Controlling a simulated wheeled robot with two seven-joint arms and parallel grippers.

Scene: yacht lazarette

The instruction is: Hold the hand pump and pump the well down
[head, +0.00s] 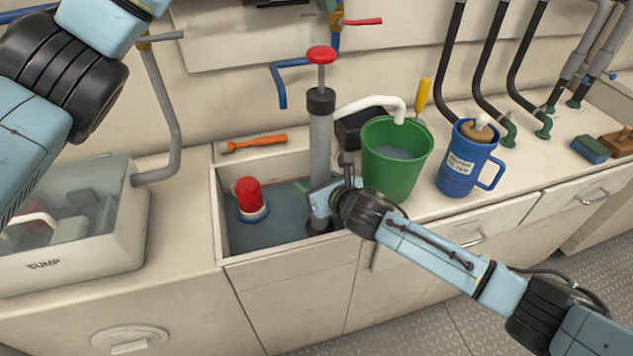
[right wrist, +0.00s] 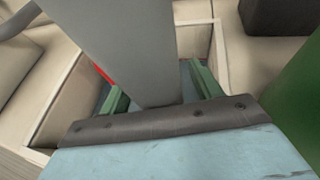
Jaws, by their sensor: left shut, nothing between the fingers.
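The hand pump (head: 319,145) stands upright in the well (head: 218,215), with a grey barrel, dark collar and red T-handle (head: 321,54) raised on its rod. A white hose (head: 370,102) runs from it to the green bucket (head: 392,180), which holds grey liquid. Dark water (head: 260,236) lies in the well beside a red and white float (head: 251,197). My right gripper (head: 322,200) is low at the barrel. In the right wrist view its green fingers stand either side of the barrel (right wrist: 125,45), with a gap at the right. My left arm crosses the upper left; its fingers are out of frame.
A blue mug (head: 466,165) stands right of the bucket. An orange-handled tool (head: 257,143) lies behind the well. Black hoses and a blue-green sponge (head: 590,149) are at right. Pipes with valve levers hang above.

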